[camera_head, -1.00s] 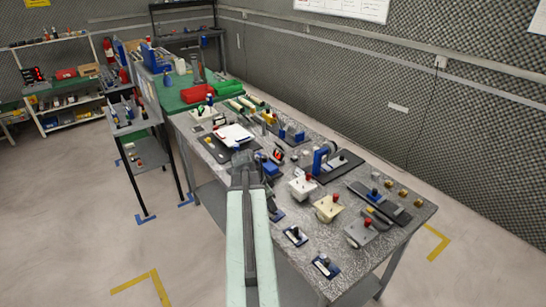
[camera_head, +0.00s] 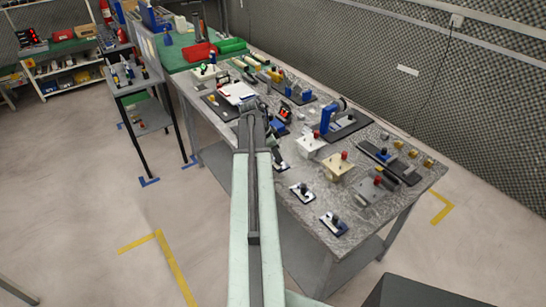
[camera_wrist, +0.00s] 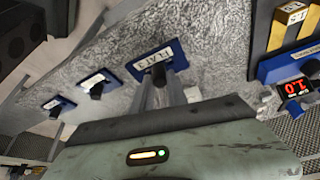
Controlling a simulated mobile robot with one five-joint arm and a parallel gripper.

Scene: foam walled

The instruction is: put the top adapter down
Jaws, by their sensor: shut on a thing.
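The adapter appears as a small blue-edged plate with a white label and a black knob (camera_wrist: 179,61), in the upper middle of the wrist view. My gripper (camera_wrist: 165,88) is shut on it; its grey fingers reach up to the knob. The plate looks larger than two similar plates beside it (camera_wrist: 98,82) (camera_wrist: 58,104). Whether it touches the grey speckled table (camera_wrist: 215,65) or hangs just above it I cannot tell. In the head view my arm largely hides the gripper and the held adapter at the table's near edge.
Similar plates stand on the near edge of the table (camera_head: 302,190) (camera_head: 334,224). Boxes with red knobs (camera_head: 311,143) stand behind them. A red digital display (camera_wrist: 296,87) is at the right of the wrist view. Open floor (camera_head: 100,240) lies at the left.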

